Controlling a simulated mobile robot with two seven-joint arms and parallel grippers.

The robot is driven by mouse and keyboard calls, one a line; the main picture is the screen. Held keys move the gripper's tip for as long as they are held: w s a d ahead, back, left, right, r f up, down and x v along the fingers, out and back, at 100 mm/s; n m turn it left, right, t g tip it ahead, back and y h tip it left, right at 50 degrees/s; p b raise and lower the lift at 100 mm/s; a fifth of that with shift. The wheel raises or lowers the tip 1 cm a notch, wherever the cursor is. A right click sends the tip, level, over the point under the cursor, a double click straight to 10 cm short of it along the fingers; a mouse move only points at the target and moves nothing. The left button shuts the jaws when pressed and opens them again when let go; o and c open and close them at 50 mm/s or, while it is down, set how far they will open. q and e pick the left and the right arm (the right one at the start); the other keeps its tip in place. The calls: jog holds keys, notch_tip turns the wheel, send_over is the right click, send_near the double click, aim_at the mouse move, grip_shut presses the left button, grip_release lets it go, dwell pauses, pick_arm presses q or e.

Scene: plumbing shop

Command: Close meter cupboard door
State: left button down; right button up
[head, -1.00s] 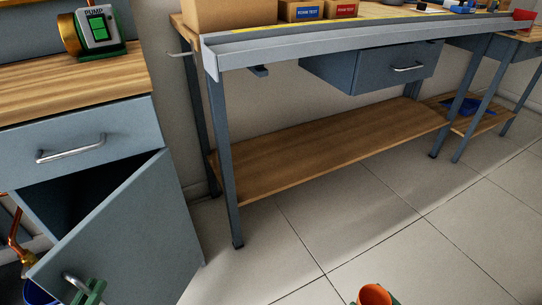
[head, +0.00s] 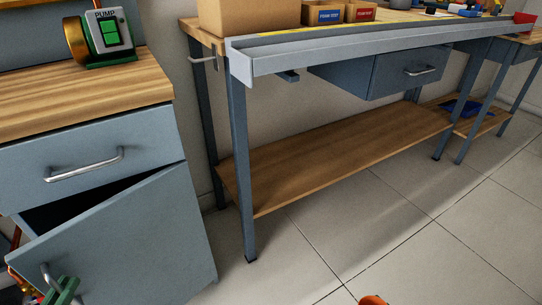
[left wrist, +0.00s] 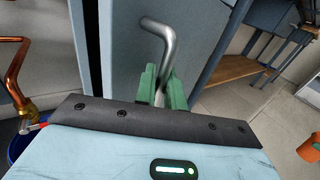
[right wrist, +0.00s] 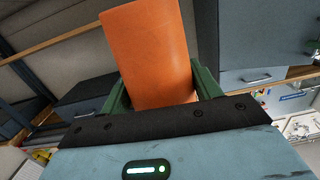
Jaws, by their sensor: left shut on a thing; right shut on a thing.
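The blue-grey cupboard door (head: 135,240) hangs partly open below a drawer (head: 95,160), with a dark gap (head: 75,208) along its top. My left gripper (head: 64,288) is at the door's bar handle (head: 45,275). In the left wrist view the green fingers (left wrist: 161,88) are shut on the metal handle (left wrist: 168,45). My right gripper (right wrist: 160,92) is shut on an orange cylindrical piece (right wrist: 150,50); only the top of that piece (head: 374,300) shows at the bottom of the head view.
A pump box (head: 108,35) stands on the wooden worktop (head: 80,90) above the cupboard. A workbench with a lower shelf (head: 330,155) stands to the right. Copper pipe (left wrist: 14,70) shows left of the door. The tiled floor (head: 400,245) is clear.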

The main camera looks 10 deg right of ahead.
jog(key=f, duration=0.1)
jog(key=f+b, duration=0.1)
jog(key=a+f+b, duration=0.1)
jog(key=shift+w, duration=0.25)
jog(key=shift+f, duration=0.1)
pick_arm(q)
jog(key=w+a, duration=0.6)
jog(key=w, duration=0.2)
jog(key=shift+a, duration=0.4)
pick_arm(e)
jog(key=shift+s, duration=0.1)
pick_arm(q)
jog(key=shift+r, duration=0.15)
